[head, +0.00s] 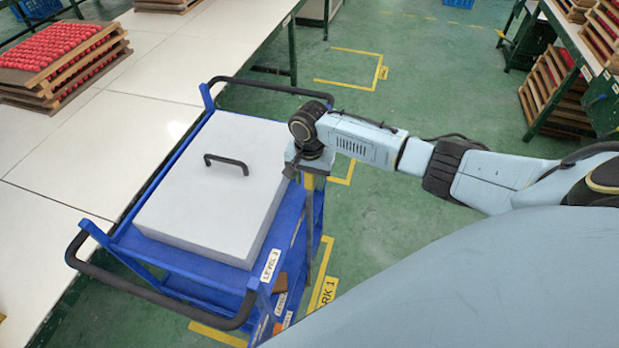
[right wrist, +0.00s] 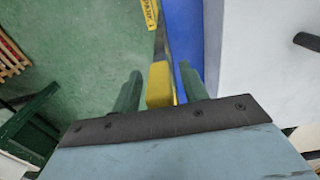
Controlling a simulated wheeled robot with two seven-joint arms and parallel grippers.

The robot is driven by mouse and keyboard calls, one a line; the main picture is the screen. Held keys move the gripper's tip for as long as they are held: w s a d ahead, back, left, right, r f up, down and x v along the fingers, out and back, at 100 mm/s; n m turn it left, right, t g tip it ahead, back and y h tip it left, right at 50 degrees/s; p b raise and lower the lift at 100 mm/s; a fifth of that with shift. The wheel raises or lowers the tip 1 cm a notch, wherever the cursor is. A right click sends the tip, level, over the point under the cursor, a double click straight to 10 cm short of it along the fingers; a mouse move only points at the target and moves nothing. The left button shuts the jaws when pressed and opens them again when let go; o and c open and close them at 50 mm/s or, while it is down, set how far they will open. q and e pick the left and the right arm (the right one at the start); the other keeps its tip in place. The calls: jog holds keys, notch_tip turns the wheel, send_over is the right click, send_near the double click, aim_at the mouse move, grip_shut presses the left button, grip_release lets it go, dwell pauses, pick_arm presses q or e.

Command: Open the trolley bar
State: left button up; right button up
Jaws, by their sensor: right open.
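The blue trolley (head: 285,238) stands beside the white table, with a large white lidded box (head: 195,205) on its top. The trolley bar (head: 309,183) is a thin upright bar with a yellow end, at the trolley's right side. My right gripper (head: 304,167) is over the yellow end, which it partly hides in the head view. In the right wrist view, my right gripper (right wrist: 160,75) is open, with its green fingers on either side of the bar's yellow end (right wrist: 160,88). Contact cannot be told. My left gripper is not in view.
Black push handles (head: 150,285) curve out at the trolley's ends. The white table (head: 75,150) with stacked trays of red items (head: 55,50) is at the left. A rack of wooden trays (head: 560,95) stands at the far right. Green floor beyond the trolley is clear.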

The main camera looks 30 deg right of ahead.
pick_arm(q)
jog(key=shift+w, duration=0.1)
pick_arm(e)
grip_shut()
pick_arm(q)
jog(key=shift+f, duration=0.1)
pick_arm(e)
jog(key=shift+w+d, duration=0.1)
